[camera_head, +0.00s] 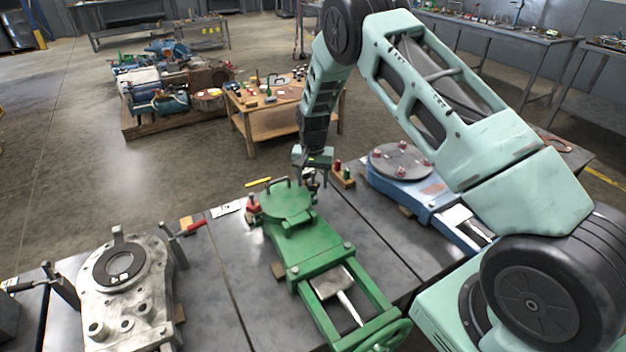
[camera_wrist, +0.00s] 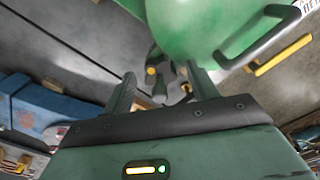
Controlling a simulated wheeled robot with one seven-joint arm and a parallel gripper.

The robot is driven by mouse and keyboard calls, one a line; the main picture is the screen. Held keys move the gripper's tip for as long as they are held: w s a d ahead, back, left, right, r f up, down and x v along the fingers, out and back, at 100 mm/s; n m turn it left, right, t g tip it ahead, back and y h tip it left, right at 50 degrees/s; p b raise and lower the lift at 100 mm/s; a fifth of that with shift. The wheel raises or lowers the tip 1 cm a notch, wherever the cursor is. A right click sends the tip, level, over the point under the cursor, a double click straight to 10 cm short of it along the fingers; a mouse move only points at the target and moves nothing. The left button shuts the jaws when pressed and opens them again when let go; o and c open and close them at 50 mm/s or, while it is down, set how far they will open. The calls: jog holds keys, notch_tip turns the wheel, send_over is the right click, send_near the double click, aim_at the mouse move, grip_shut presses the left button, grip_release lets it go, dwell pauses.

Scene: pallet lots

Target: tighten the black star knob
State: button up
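My gripper (camera_head: 311,180) points down at the far right edge of the round cover on a green cast fixture (camera_head: 288,203). In the wrist view my gripper (camera_wrist: 163,84) has its two dark fingers wide apart, with the green round cover just beyond them. Small dark and grey parts with yellow spots (camera_wrist: 158,80) show between the fingers. They look like a knob or clamp at the cover's edge, but I cannot make out a star shape or tell whether a finger touches them. In the head view my gripper partly hides this spot.
A black bar handle (camera_wrist: 265,38) stands on the green cover, with a yellow marker (camera_wrist: 280,54) beyond it. A grey fixture with red-handled clamps (camera_head: 125,270) stands at left, a blue one (camera_head: 400,185) at right. A small wooden block with pegs (camera_head: 342,180) lies close to my gripper.

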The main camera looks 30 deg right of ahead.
notch_tip(320, 180, up, 17)
jog(key=b, duration=0.1)
jog(key=shift+r, duration=0.2)
dwell(0.5)
dwell(0.3)
